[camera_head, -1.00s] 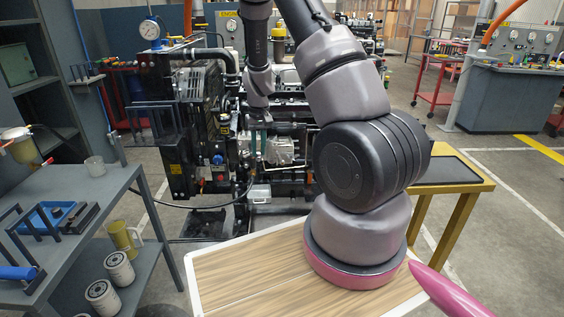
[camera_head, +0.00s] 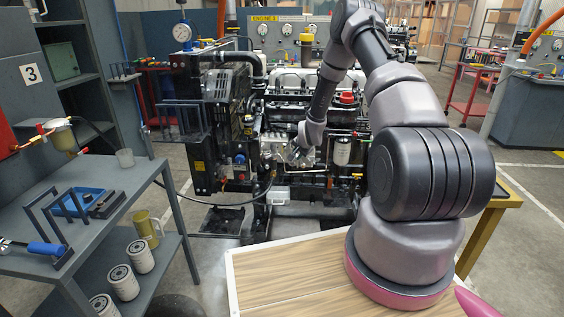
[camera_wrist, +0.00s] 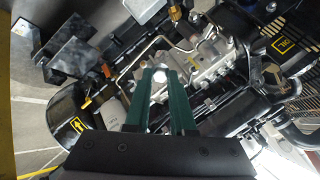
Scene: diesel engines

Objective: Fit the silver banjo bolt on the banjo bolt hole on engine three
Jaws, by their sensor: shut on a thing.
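My gripper (camera_head: 293,156) is at the side of the black engine (camera_head: 228,128), in front of its silver pump-like block (camera_head: 275,147). In the wrist view its two green fingers (camera_wrist: 163,82) are shut on a small bright silver piece, the banjo bolt (camera_wrist: 160,75), held at the fingertips. Behind the bolt, the wrist view shows the engine's grey metal block (camera_wrist: 208,64) with thin metal pipes. The bolt looks apart from the block, but I cannot tell the distance. I cannot make out the banjo bolt hole.
A sign with a 3 (camera_head: 31,73) is on the grey cabinet at the left. A grey workbench (camera_head: 110,215) holds a blue tray, tools and a cup; white filters (camera_head: 140,256) stand on its lower shelf. A black hose (camera_head: 225,206) loops beside the engine. Pipes surround the gripper.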

